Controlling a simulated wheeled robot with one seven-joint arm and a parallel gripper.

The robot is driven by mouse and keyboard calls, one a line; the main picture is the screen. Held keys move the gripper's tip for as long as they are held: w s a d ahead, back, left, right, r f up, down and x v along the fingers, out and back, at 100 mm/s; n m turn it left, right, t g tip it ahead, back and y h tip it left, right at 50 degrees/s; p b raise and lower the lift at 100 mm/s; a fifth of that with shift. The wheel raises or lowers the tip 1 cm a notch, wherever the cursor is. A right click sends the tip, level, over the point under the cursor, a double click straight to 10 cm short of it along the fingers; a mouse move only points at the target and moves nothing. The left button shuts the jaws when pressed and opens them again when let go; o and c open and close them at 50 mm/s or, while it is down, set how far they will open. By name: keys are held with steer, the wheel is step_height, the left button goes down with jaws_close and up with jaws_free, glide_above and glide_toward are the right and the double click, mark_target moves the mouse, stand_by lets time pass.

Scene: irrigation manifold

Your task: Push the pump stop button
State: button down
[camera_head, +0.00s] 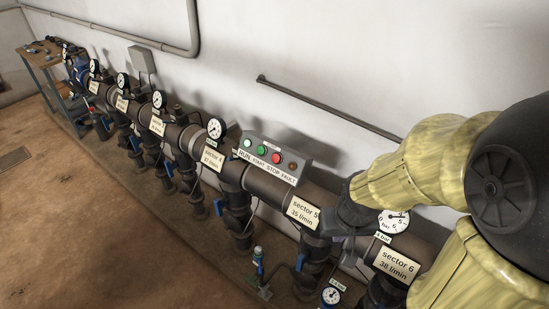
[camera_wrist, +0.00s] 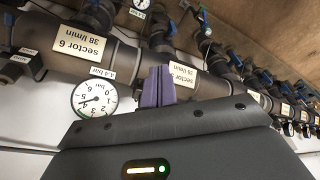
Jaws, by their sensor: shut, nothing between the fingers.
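The grey control box (camera_head: 305,173) is mounted on the pipe in the middle of the head view. Its label reads RUN, START, STOP, FAULT. The red stop button (camera_head: 277,158) is third from the left, beside the green start button (camera_head: 262,150). My gripper (camera_wrist: 158,86) shows its purple fingers pressed together and empty in the wrist view. In the head view my dark wrist is right of the box, over the pipe between the sector 5 and sector 6 labels, apart from the button. The box cannot be made out in the wrist view.
The pipe carries several gauges, including one near sector 6 (camera_head: 394,221) close to my arm. Several valves hang below. A handrail (camera_head: 330,108) runs along the white wall behind. A workbench (camera_head: 45,60) stands far left. The brown floor in front is clear.

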steer(key=w+a+f+t+p, duration=0.1)
steer(key=w+a+f+t, duration=0.15)
steer(key=w+a, duration=0.45)
steer(key=w+a+f+t+p, duration=0.15)
steer(key=w+t, duration=0.25)
steer(key=w, duration=0.6)
steer(key=t+p, duration=0.1)
steer(key=t, duration=0.4)
glide_toward(276, 158)
steer(key=a, duration=0.2)
steer(key=a+r+t, duration=0.1)
steer(key=a+n, duration=0.1)
steer(key=a, duration=0.1)
steer(key=a+r+n+t, duration=0.1)
steer(key=shift+a+r+t+y+p, duration=0.25)
steer(key=shift+r+t+y+p, duration=0.05)
steer(key=shift+t+y, duration=0.1)
steer(key=w+d+f+b, duration=0.1)
steer(key=w, duration=0.1)
steer(key=w+d+f+b, duration=0.1)
steer(key=w+d+f, duration=0.1)
steer(key=w+d+f+b, duration=0.1)
steer(key=shift+w+d+f, duration=0.2)
steer(key=shift+w+d, duration=0.15)
steer(key=shift+w, duration=0.05)
steer(key=shift+w+d+f+b, duration=0.2)
steer(key=shift+w+d+b, duration=0.1)
steer(key=shift+b, duration=0.25)
